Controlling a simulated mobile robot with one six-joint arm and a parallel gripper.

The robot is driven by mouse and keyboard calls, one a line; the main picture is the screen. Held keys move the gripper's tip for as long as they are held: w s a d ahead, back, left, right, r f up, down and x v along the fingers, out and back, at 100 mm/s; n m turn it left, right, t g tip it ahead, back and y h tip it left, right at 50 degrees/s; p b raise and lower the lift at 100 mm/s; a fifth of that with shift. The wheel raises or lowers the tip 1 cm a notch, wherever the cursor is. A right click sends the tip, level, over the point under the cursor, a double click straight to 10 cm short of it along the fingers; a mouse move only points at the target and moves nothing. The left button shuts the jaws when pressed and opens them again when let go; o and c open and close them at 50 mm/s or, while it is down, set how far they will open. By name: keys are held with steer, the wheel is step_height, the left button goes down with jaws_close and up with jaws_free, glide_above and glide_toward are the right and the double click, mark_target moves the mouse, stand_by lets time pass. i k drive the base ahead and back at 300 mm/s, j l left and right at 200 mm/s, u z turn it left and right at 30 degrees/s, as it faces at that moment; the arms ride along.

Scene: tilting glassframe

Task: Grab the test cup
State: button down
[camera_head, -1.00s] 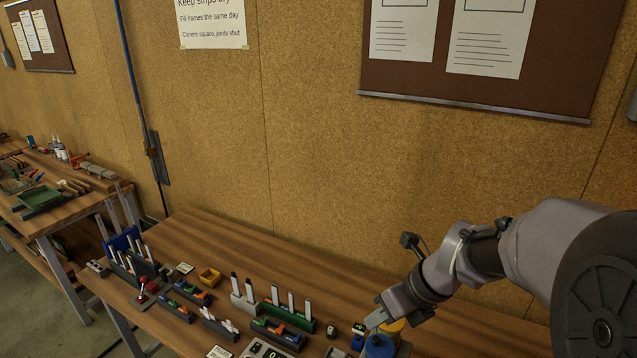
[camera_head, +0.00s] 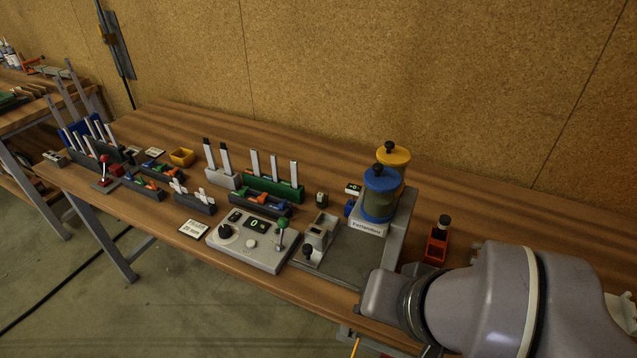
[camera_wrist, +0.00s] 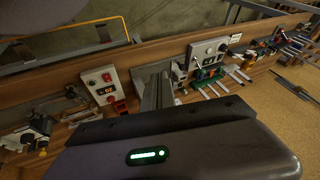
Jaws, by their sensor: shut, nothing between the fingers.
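A small dark cup-like cylinder with a paler top (camera_head: 321,199) stands on the bench, left of the dispenser; it may be the test cup, but it is too small to be sure. The dispenser has a blue-lidded jar (camera_head: 380,195) and a yellow-lidded jar (camera_head: 394,156) on a grey stand. A grey block (camera_head: 320,230) stands in front of it. In the head view my arm reaches in at lower right, and its fingers are hidden. In the wrist view my gripper (camera_wrist: 157,88) is shut and empty, above the bench edge, apart from the objects.
A control panel (camera_head: 250,240) with a green-knobbed lever sits at the bench front. Strip racks (camera_head: 273,188) and several small trays lie left. The back strip of the bench is mostly clear.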

mark_target(321, 194)
steer(key=j+z, duration=0.25)
steer(key=j, duration=0.3)
steer(key=i+j+z, duration=0.2)
steer(key=j, duration=0.15)
steer(key=i+j+z, duration=0.15)
steer(key=j, duration=0.2)
steer(key=i+j+z, duration=0.2)
steer(key=j, duration=0.15)
steer(key=i+j+z, duration=0.2)
steer(key=j, duration=0.2)
